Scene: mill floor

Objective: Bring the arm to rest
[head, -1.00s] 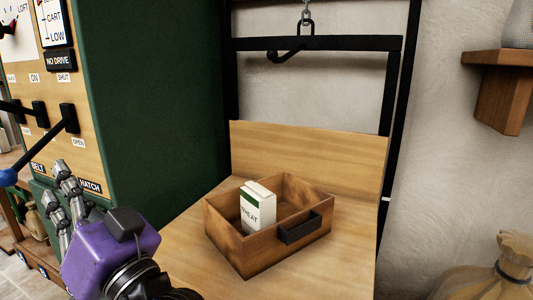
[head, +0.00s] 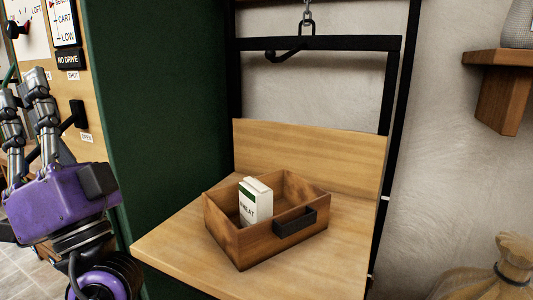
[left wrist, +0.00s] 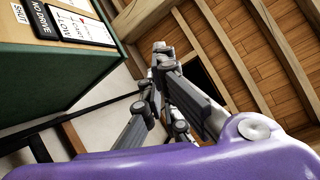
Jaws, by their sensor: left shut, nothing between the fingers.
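My left gripper (head: 24,92) is raised at the left edge of the head view, fingers pointing up, in front of the tan control panel (head: 98,150). It is shut and holds nothing. In the left wrist view, its grey fingers (left wrist: 160,75) point up toward the wooden ceiling, beyond its purple housing. My arm and gripper hide part of the panel and its levers. My right gripper is not in view.
A green cabinet side (head: 160,110) stands right of my left gripper. A wooden shelf (head: 170,245) bears an open wooden crate (head: 235,245) with a white packet (head: 256,203) in it. A black hook (head: 285,55) hangs above. A sack (head: 512,265) stands at the lower right.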

